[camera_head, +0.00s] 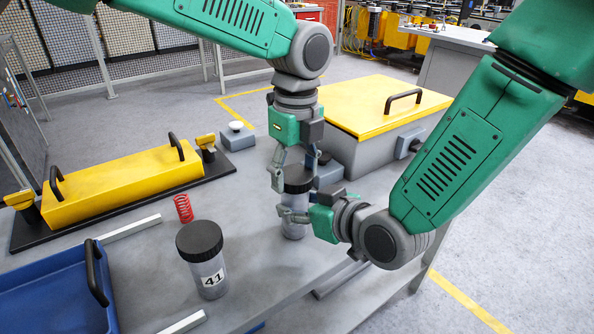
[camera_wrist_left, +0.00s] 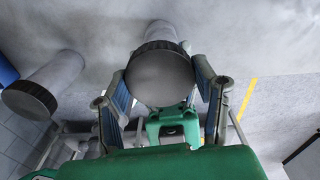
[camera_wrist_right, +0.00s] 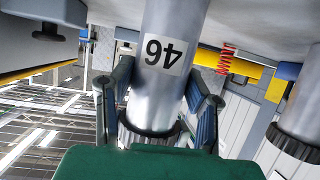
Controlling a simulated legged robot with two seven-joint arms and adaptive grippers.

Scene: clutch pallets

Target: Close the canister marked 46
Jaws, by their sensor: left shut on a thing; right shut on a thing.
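The canister marked 46 (camera_head: 294,230) stands upright on the grey table in the head view; its label shows upside down in the right wrist view (camera_wrist_right: 165,56). A dark ribbed lid (camera_head: 298,180) sits on its top and fills the middle of the left wrist view (camera_wrist_left: 160,75). My left gripper (camera_head: 296,174) points down from above and is shut on the lid, one finger on each side. My right gripper (camera_head: 292,210) comes from the right and is shut around the canister's body below the lid. The lid's seating is partly hidden by the fingers.
A canister marked 41 (camera_head: 205,262) with a black lid stands to the left, near a red spring (camera_head: 183,208). A blue tray (camera_head: 50,300) is at front left. A yellow-lidded box (camera_head: 370,105) stands behind, and a yellow handled cover (camera_head: 120,185) lies at left.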

